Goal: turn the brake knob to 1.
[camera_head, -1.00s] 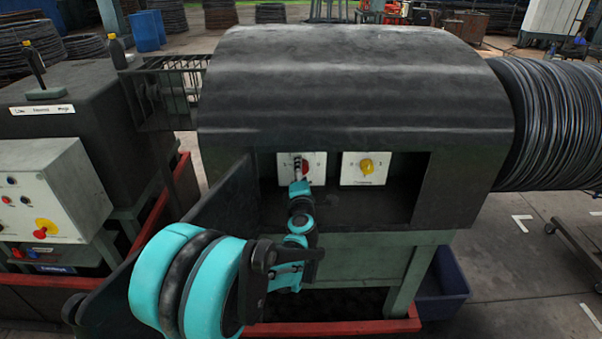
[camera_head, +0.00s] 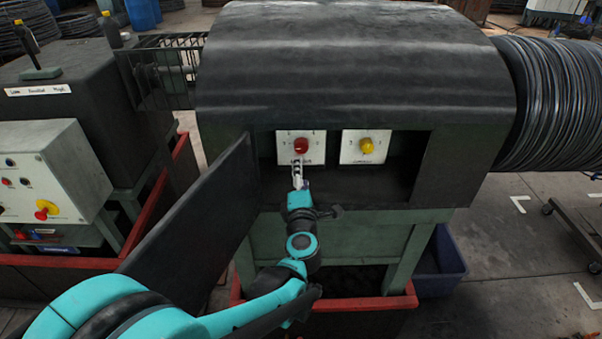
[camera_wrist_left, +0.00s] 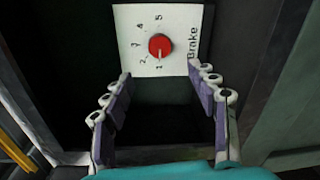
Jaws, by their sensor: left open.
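The brake knob is red and round on a white plate (camera_head: 289,155) in the recess of the dark machine housing. It shows in the head view (camera_head: 301,145) and in the left wrist view (camera_wrist_left: 160,46). The plate reads "Brake", with numbers 1 to 5 around the knob. In the wrist view a pale mark at the knob's lower edge seems to face the 1. My left gripper (camera_head: 298,178) is open and empty, in front of and below the knob, apart from it. Its fingers (camera_wrist_left: 166,105) spread either side below the plate. My right gripper is not in view.
A second plate with a yellow knob (camera_head: 366,145) sits to the right of the brake plate. A dark open door panel (camera_head: 195,225) stands left of the recess, close to my arm. A control box with buttons (camera_head: 50,175) is at the left.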

